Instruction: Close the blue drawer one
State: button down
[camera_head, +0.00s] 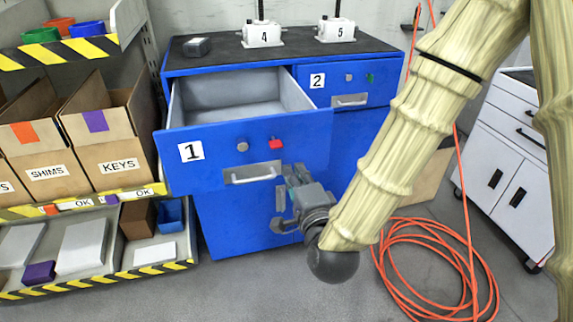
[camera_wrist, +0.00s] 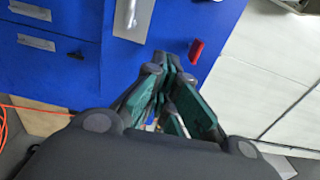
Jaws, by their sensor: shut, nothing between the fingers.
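The blue drawer one (camera_head: 300,140) is pulled out of the blue cabinet. Its grey inside (camera_head: 240,105) looks empty. My gripper (camera_head: 296,174) is shut and empty near the lower right part of this front, right of the handle. In the wrist view my closed fingers (camera_wrist: 170,62) point at the blue front, close to the red latch (camera_wrist: 196,50) and the handle (camera_wrist: 132,18). I cannot tell whether they touch it.
Drawer two (camera_head: 345,84) is shut at right. Screw jacks (camera_head: 264,34) stand on the dark cabinet top (camera_head: 215,58). A shelf with boxes (camera_head: 105,140) stands close on the left. An orange hose (camera_head: 440,265) coils on the floor at right, before a white cabinet (camera_head: 510,150).

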aim_at(283, 150)
jog(key=shift+f+b, duration=0.15)
jog(key=shift+b, duration=0.5)
jog(key=shift+b+x, duration=0.7)
jog(key=shift+x, duration=2.65)
